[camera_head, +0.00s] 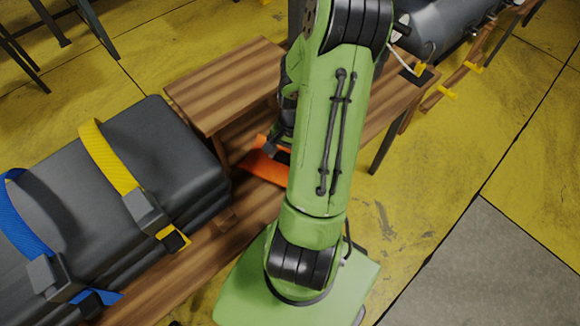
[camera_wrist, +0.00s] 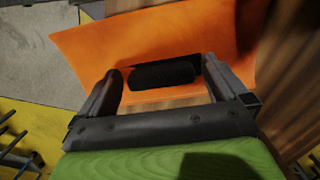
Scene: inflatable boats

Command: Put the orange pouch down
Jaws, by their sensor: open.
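The orange pouch (camera_head: 264,168) lies on the lower wooden surface beside the raised wooden top, partly hidden behind my arm in the head view. In the wrist view the pouch (camera_wrist: 90,50) fills much of the upper picture, flat and broad. My gripper (camera_wrist: 162,72) is open over it, its two fingers spread apart. I cannot tell whether the fingers touch the pouch. In the head view my arm hides most of the gripper.
A raised wooden top (camera_head: 225,85) stands just behind the pouch. A large dark grey case (camera_head: 165,150) with yellow and blue straps sits to the left on the wood. A grey cylinder-like object (camera_head: 440,35) is at the upper right. Yellow floor (camera_head: 400,200) is open at right.

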